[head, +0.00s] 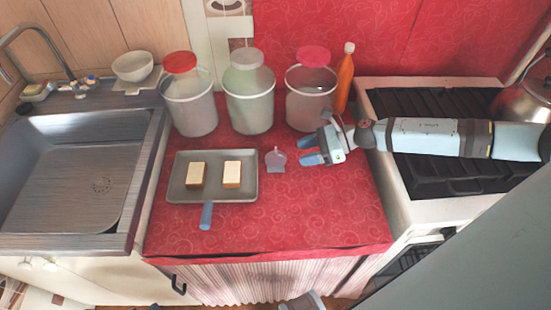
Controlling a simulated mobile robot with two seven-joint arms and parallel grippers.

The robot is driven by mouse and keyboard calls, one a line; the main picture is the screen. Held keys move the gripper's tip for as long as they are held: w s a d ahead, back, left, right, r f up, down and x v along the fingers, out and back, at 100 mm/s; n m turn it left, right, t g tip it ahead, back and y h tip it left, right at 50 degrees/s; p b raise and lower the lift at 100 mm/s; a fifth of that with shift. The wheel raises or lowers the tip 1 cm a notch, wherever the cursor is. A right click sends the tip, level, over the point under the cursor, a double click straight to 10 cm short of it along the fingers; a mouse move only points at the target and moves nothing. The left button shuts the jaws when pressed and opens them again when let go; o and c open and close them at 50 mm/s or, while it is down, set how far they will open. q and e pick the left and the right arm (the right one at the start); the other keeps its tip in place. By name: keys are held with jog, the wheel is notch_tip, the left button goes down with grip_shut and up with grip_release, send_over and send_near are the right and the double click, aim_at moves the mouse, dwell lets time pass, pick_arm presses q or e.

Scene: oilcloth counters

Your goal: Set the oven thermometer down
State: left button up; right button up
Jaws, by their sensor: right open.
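The oven thermometer (275,159) is a small grey round-faced piece on the red oilcloth counter (300,215), just right of the baking tray. My right gripper (308,151) reaches in from the right. Its two blue-grey fingertips are apart and point left toward the thermometer. A small gap shows between the fingertips and the thermometer, and nothing is between the fingers.
Several tubs, such as the red-lidded one (190,105), and an orange bottle (344,80) stand behind. The sink (75,175) is left, the stove (430,190) right. The front right counter is clear.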

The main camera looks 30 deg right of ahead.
aim_at(276, 166)
jog(key=x, duration=0.4)
jog(key=shift+r, duration=0.1)
jog(key=p+x, duration=0.1)
jog(key=x, duration=0.3)
jog(key=shift+w+a+r, duration=0.15)
jog(key=shift+w+a, duration=0.1)
jog(key=shift+a+f, duration=0.2)
jog(key=shift+c, duration=0.5)
grip_shut()
